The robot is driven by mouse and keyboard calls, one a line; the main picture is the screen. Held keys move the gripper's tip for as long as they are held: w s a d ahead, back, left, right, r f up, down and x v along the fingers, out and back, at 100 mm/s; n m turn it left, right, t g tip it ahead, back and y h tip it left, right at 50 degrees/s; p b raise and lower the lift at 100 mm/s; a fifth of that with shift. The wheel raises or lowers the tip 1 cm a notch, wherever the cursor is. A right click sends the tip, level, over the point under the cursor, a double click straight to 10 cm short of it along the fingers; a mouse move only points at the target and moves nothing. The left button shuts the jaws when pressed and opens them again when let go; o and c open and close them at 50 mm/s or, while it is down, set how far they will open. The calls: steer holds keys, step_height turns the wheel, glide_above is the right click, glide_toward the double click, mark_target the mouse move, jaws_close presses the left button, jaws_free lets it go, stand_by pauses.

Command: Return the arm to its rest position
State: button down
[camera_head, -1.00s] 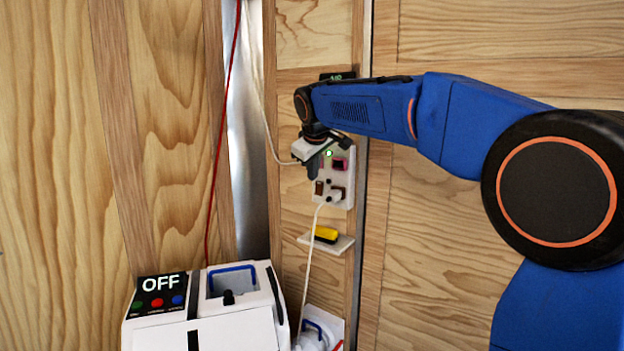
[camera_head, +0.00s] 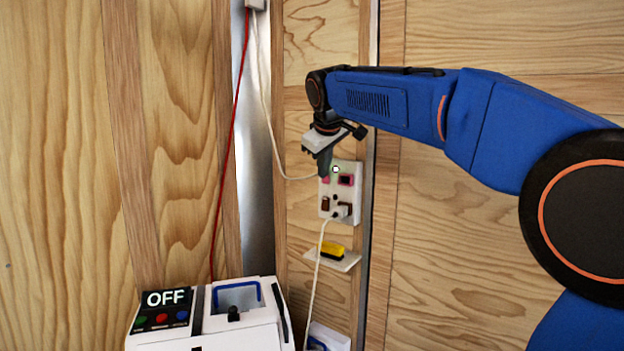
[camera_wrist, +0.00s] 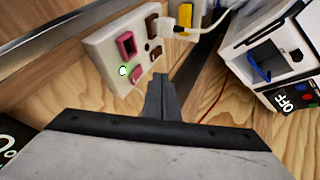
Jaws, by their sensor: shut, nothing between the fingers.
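My blue arm (camera_head: 380,100) reaches in from the right in the head view, its wrist bent downward. My gripper (camera_head: 324,168) points down in front of the wall socket panel (camera_head: 354,184), at its upper left. In the wrist view my gripper (camera_wrist: 161,80) is shut and empty, its dark fingers together. The white socket panel (camera_wrist: 108,45) lies ahead and to the left of the fingers, with a lit green-white light, a pink-framed switch and brown switches. The fingers seem apart from the panel, though their exact distance is unclear.
A white machine (camera_head: 215,325) with an OFF display (camera_head: 166,299) stands at the lower left. A white plug (camera_head: 344,211) with a cord sits in the panel. A yellow item (camera_head: 332,250) lies on a small shelf below. Open wooden wall is at right.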

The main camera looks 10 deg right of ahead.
steer(key=s+d+f+m+g, duration=0.1)
steer(key=s+d+f, duration=0.3)
steer(key=s+f, duration=0.7)
steer(key=s+d+f+m+g, duration=0.1)
steer(key=s+d+f+m, duration=0.3)
steer(key=s+f, duration=0.7)
steer(key=s+d+f+m+g, duration=0.1)
steer(key=s+d+f, duration=0.3)
steer(key=s+f, duration=0.7)
steer(key=s+m, duration=0.1)
steer(key=s, duration=0.9)
steer(key=shift+s+f+y, duration=0.2)
steer(key=shift+s+y, duration=0.05)
steer(key=shift+y, duration=0.15)
